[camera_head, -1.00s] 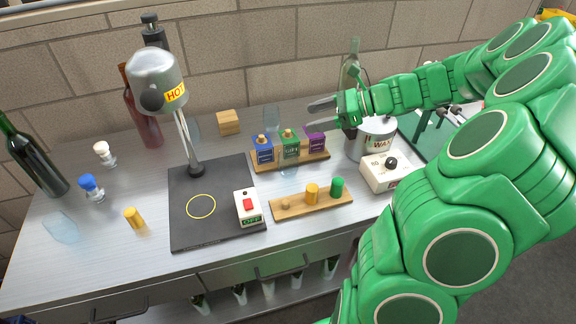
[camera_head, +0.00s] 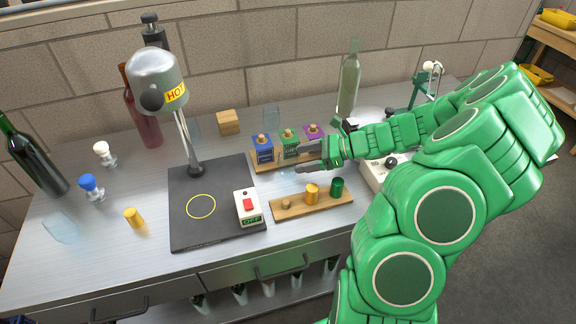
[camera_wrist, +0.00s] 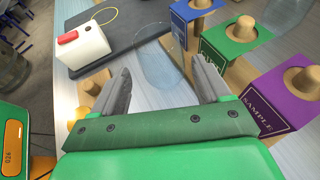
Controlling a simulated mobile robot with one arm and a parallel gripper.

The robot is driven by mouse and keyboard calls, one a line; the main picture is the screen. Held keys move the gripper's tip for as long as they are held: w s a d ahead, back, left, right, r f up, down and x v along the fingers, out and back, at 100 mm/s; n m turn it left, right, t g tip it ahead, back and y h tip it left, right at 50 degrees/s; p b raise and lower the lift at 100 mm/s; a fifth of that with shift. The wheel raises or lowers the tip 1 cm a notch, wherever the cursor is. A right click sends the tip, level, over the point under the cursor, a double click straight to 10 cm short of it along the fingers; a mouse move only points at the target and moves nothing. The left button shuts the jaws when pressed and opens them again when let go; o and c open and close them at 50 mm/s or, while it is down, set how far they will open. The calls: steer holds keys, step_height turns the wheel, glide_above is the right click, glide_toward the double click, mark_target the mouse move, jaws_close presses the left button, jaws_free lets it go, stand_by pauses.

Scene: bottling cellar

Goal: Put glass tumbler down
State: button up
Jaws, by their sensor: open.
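A clear, faintly blue glass tumbler (camera_head: 286,173) stands on the metal bench between the sample rack and the low wooden board. It is hard to make out in the head view. In the wrist view the tumbler (camera_wrist: 158,68) shows as a see-through shape just ahead of and between my fingertips. My gripper (camera_head: 297,161) is open, low over the bench at the tumbler's right. In the wrist view my gripper (camera_wrist: 161,66) has its two grey fingers spread apart with nothing clamped. Whether a finger touches the glass I cannot tell.
The sample rack (camera_head: 256,166) holds blue, green and purple boxes close behind. The wooden board (camera_head: 300,208) with yellow and green pegs lies in front. A switch box (camera_head: 248,207) stands on the dark mat (camera_head: 215,232) to the left. A clear bottle (camera_head: 349,85) stands at the back.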

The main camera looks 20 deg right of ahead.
mark_target(280, 152)
steer(key=shift+w+r+x, duration=0.1)
steer(key=shift+r+x, duration=0.05)
steer(key=shift+x, duration=0.75)
steer(key=shift+w+r+x, duration=0.1)
steer(key=shift+r+x, duration=0.1)
steer(key=shift+x, duration=0.65)
steer(key=shift+r+x, duration=0.15)
steer(key=shift+x, duration=0.75)
steer(key=c, duration=0.9)
steer(key=shift+r, duration=0.5)
step_height(280, 152, up, 2)
steer(key=shift+r, duration=0.1)
steer(key=s+r, duration=0.3)
steer(key=s, duration=0.1)
steer(key=s+a+r, duration=0.1)
steer(key=s+r, duration=0.2)
steer(key=s, duration=0.2)
steer(key=s+r, duration=0.3)
steer(key=s, duration=0.2)
steer(key=shift+a+r, duration=0.15)
steer(key=shift+r, duration=0.25)
